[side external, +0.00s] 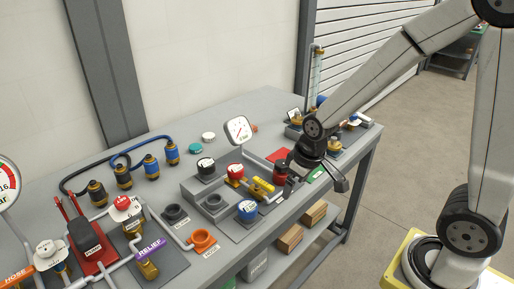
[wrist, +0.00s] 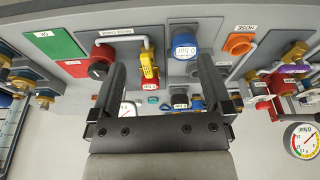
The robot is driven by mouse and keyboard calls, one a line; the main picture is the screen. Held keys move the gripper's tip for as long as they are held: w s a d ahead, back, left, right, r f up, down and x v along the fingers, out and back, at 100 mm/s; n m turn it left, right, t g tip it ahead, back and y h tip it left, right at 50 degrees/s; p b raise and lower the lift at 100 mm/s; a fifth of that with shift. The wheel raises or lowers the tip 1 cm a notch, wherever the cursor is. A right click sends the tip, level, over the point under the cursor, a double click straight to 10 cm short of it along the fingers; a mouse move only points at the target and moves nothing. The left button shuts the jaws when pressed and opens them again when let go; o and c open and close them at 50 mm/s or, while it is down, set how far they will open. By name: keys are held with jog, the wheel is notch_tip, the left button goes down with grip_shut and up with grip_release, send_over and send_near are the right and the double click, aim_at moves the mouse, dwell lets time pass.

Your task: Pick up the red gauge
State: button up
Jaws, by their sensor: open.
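A small red gauge with a white labelled face (side external: 235,171) stands on the grey block mid-bench, beside a black one and behind a blue one. In the wrist view a red gauge with a white label (wrist: 150,84) shows between the fingers, below the yellow-tagged fitting. My gripper (side external: 316,172) is at the right of this group in the side view, above the bench and apart from the red gauge. In the wrist view my gripper (wrist: 162,75) has its fingers wide apart with nothing held. The arm's end hides part of the bench below it.
A blue-bodied gauge (side external: 247,209) and a black one (side external: 206,164) stand close by. A yellow-tagged valve (side external: 262,187), a red dark-topped cylinder (wrist: 102,60) and a dial gauge (side external: 238,129) are also near. An orange ring labelled HOSE (wrist: 239,44) lies farther off.

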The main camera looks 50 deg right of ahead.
jog(key=w+d+f+n, duration=0.2)
jog(key=w+n, duration=0.1)
jog(key=w, duration=1.1)
jog(key=n+y, duration=0.2)
jog(key=n, duration=0.1)
send_over(236, 168)
jog(key=f, duration=0.4)
jog(key=shift+s+d+f, duration=0.3)
jog(key=shift+s+f, duration=0.1)
jog(key=shift+x, duration=1.3)
jog(key=shift+f, duration=0.15)
jog(key=shift+w+f+h, duration=0.2)
jog(key=shift+f+h, duration=0.1)
jog(key=shift+f, duration=1.25)
jog(key=shift+x, duration=0.9)
jog(key=shift+a, duration=0.1)
